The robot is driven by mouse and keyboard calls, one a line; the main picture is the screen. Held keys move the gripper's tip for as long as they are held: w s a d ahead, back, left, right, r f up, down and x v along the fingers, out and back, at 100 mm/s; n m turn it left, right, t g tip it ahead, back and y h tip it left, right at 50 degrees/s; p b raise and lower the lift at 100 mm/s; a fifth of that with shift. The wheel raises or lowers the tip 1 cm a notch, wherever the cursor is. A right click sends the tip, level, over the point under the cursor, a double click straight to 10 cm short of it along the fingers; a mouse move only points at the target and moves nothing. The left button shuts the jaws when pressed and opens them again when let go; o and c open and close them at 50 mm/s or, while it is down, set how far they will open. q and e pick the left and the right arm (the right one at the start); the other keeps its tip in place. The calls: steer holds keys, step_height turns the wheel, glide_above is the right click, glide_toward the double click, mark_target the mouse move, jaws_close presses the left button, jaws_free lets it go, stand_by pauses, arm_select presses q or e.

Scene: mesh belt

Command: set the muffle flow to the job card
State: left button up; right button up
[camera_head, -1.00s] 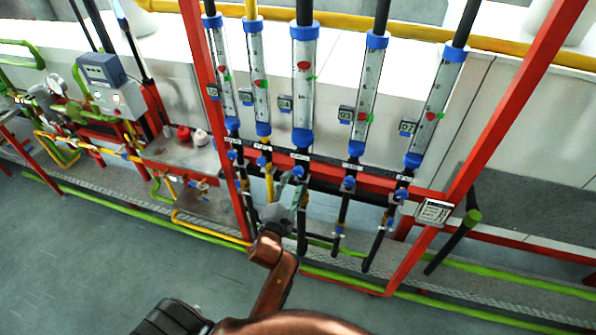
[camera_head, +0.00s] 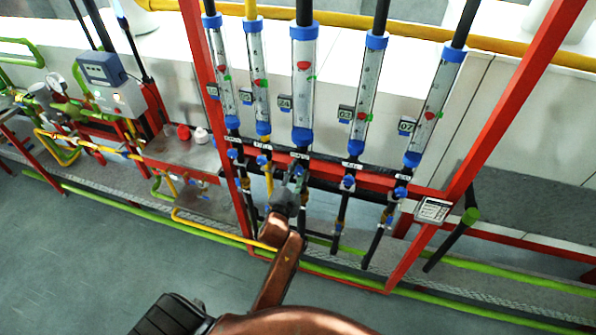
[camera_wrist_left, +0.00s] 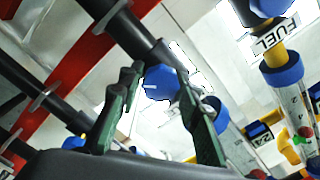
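Several clear flow tubes with blue end caps stand in a red frame (camera_head: 500,130). Each has a red float and a green marker. The wide middle tube (camera_head: 303,100), by tag 24 (camera_head: 285,103), has its red float (camera_head: 303,67) a little above its green marker. My left gripper (camera_head: 297,175) is at the valve under this tube. In the left wrist view its green fingers (camera_wrist_left: 163,110) stand apart, either side of a blue knob (camera_wrist_left: 161,82); contact cannot be told. The job card (camera_head: 433,210) hangs at the frame's lower right; its writing is too small to read.
Neighbouring blue valve knobs (camera_head: 348,183) sit close on both sides. A yellow pipe with a FUEL label (camera_wrist_left: 275,38) is beside the gripper. A grey control box (camera_head: 103,70) and piping stand at left. The floor (camera_head: 90,260) in front is clear.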

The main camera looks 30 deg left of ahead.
arm_select(q)
steer(key=c, duration=0.7)
steer(key=shift+n+p, duration=0.4)
steer(key=o, duration=1.2)
steer(key=v, duration=0.7)
steer(key=shift+s, duration=0.25)
steer(key=shift+f, duration=0.1)
